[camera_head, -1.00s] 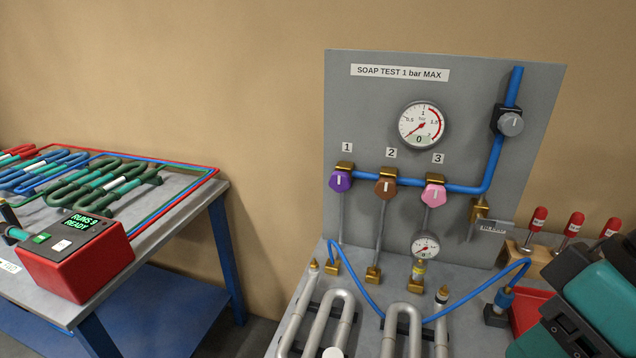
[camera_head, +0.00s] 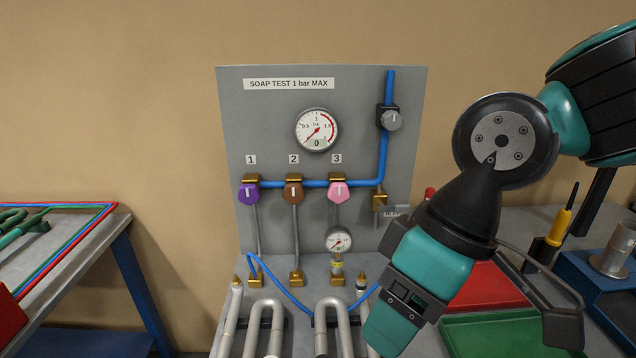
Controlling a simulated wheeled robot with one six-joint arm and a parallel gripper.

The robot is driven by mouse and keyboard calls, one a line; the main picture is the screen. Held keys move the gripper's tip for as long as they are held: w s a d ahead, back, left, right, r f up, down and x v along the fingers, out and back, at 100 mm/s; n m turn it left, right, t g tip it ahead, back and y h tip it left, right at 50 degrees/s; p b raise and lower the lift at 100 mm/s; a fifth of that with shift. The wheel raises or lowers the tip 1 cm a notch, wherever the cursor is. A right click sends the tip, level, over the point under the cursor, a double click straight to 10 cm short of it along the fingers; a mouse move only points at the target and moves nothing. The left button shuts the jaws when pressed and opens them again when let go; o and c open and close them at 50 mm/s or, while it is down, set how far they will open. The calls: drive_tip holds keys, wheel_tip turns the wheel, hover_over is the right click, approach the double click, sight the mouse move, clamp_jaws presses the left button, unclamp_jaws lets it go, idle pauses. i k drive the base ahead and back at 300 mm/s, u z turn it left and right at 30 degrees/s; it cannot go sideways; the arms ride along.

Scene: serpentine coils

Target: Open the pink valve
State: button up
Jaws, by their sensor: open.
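The pink valve (camera_head: 338,192) is a knob under the label 3 on the grey panel, at the right end of a row of three. Its pale pointer mark looks upright. My gripper (camera_head: 478,320) hangs at the lower right, to the right of and below the pink valve, in front of the bench. It is open and well apart from the valve. The lower end of the teal arm part is cut close to the frame's bottom edge. Nothing covers the pink valve.
The brown valve (camera_head: 294,192) and purple valve (camera_head: 248,194) sit to the left. A blue pipe (camera_head: 383,150) runs along the panel (camera_head: 250,120) and up its right side. A small gauge (camera_head: 339,240) stands below the pink valve. Green tray (camera_head: 480,335) and red tray (camera_head: 485,290) lie right.

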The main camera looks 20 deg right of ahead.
sight(339, 192)
drive_tip(key=z, duration=0.05)
drive_tip(key=k, duration=1.1)
drive_tip(key=u, duration=1.05)
drive_tip(key=i, duration=1.05)
drive_tip(key=z, duration=0.35)
